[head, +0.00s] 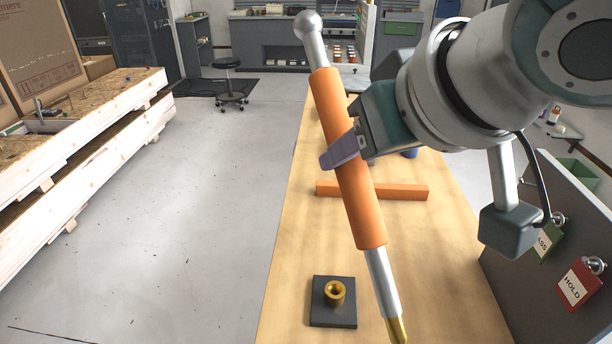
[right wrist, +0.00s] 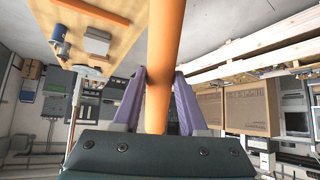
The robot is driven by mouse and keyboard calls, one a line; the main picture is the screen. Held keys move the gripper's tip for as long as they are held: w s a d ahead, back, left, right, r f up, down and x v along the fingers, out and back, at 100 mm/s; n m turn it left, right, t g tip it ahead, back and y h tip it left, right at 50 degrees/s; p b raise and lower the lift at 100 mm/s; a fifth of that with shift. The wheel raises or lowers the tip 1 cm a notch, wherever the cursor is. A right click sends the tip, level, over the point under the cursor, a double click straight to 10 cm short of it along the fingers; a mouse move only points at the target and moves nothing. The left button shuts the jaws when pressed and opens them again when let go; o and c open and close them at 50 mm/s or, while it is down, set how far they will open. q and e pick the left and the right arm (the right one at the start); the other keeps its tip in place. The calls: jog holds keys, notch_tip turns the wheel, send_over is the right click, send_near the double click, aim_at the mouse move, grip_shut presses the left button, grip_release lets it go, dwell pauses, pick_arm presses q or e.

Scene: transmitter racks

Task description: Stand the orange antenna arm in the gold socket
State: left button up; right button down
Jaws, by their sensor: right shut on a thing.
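The orange antenna arm (head: 346,157) has a silver ball at its top end and a silver rod with a gold tip at its lower end. It is held tilted above the table, its lower end leaning right. My right gripper (head: 343,152) is shut around its orange middle; in the right wrist view the purple fingers (right wrist: 157,100) flank the orange shaft (right wrist: 166,60). The gold socket (head: 335,291) stands on a dark square base (head: 333,318) on the table. The gold tip appears to the right of the socket and apart from it. My left gripper is not in view.
An orange bar (head: 400,192) lies across the wooden table (head: 440,270) behind the socket. A grey panel (head: 540,290) with a red HOLD tag (head: 577,287) and a green tag stands at the right. Table surface around the socket base is clear.

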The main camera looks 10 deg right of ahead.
pick_arm(q)
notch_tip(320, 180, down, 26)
jog(key=b, duration=2.2)
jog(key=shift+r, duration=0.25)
pick_arm(e)
jog(key=w+d+f+t+y, duration=0.2)
jog(key=w+d+f+t, duration=0.2)
jog(key=w+f+t, duration=0.4)
notch_tip(320, 180, down, 6)
jog(key=shift+w+r+n+y, duration=0.25)
jog(key=shift+w+n+y, duration=0.05)
jog(key=shift+w+y, duration=0.1)
pick_arm(q)
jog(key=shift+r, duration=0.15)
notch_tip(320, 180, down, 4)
jog(key=b, duration=0.3)
jog(key=shift+b, duration=0.4)
pick_arm(e)
notch_tip(320, 180, down, 6)
pick_arm(q)
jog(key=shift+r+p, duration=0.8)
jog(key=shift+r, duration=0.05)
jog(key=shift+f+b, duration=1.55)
jog(key=shift+b, duration=0.05)
pick_arm(e)
jog(key=shift+f, duration=2.3)
